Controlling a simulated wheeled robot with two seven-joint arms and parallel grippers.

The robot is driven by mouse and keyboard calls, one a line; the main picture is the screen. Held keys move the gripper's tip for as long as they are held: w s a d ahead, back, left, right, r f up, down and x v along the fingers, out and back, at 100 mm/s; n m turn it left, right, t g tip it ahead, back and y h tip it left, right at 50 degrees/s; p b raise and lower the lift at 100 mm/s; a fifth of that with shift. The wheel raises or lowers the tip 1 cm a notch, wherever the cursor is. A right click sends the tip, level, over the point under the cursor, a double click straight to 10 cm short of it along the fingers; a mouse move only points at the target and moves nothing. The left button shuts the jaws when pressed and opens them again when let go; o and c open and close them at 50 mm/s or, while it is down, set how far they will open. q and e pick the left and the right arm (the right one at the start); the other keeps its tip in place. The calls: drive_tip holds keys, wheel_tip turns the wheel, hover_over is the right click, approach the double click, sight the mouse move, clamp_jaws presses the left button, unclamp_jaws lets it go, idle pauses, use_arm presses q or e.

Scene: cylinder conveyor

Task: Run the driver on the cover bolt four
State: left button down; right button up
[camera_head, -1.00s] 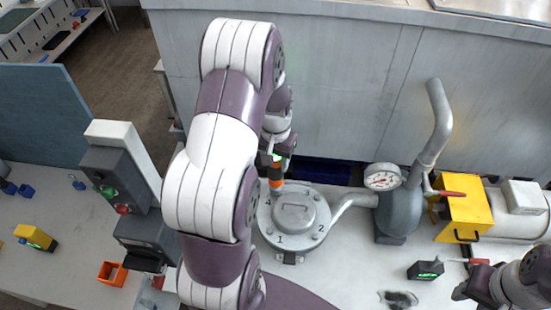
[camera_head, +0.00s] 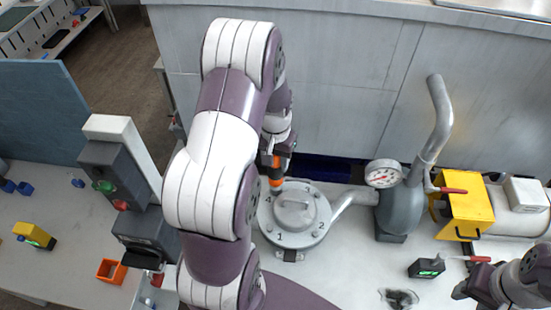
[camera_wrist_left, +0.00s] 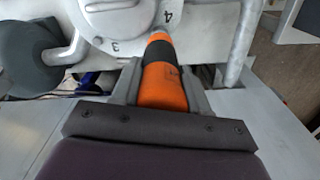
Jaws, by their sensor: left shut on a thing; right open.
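The round grey cover (camera_head: 294,240) lies on the bench with numbers and bolts around its rim. It also shows at the top of the left wrist view (camera_wrist_left: 118,20). My left gripper (camera_head: 275,161) is shut on the orange and black driver (camera_head: 276,183), at the cover's back-left rim. In the left wrist view the driver (camera_wrist_left: 162,90) sits between both fingers, its far end beside the number 4. Bolt four and the driver's tip are hidden, so I cannot tell whether they touch. My right gripper (camera_head: 472,287) is open and apart from the cover, at the lower right.
A curved pipe (camera_head: 352,199) joins the cover to a grey vessel with a gauge (camera_head: 383,174). A yellow box (camera_head: 464,206) stands to the right. A small black device with a green display (camera_head: 426,268) lies in front. A control box (camera_head: 112,172) and orange bin (camera_head: 111,271) are left.

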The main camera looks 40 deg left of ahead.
use_arm(q)
drive_tip(key=shift+f, duration=0.1)
drive_tip(key=shift+s+d+f, duration=0.1)
drive_tip(key=shift+s+f, duration=0.05)
idle(0.9)
drive_tip(key=shift+p, duration=0.3)
drive_tip(key=shift+r+p, duration=1.5)
drive_tip(key=shift+r, duration=0.4)
drive_tip(key=shift+w, duration=0.2)
